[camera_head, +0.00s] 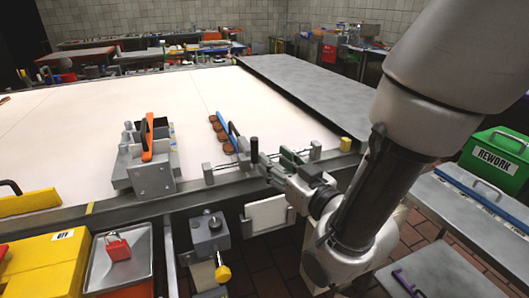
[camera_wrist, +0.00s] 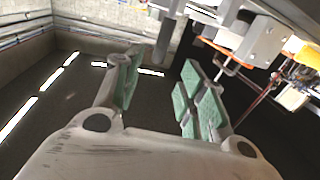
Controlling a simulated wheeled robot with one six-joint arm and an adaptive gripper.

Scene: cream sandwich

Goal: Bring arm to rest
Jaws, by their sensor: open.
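My gripper (camera_head: 290,158) is at the front edge of the white worktop (camera_head: 100,104) in the head view, beside the low rail on that edge. Its green-padded fingers are spread apart with nothing between them. The same gripper shows in the wrist view (camera_wrist: 163,88), with a clear gap between the pads. My arm reaches in from the right of the head view and hides part of the floor and the benches behind it.
Brown round pieces (camera_head: 222,132) lie in a row beside a blue-handled item close to the gripper. A grey device with an orange lever (camera_head: 147,138) stands left of them. A green REWORK box (camera_head: 497,158) is at right. The worktop's left is largely clear.

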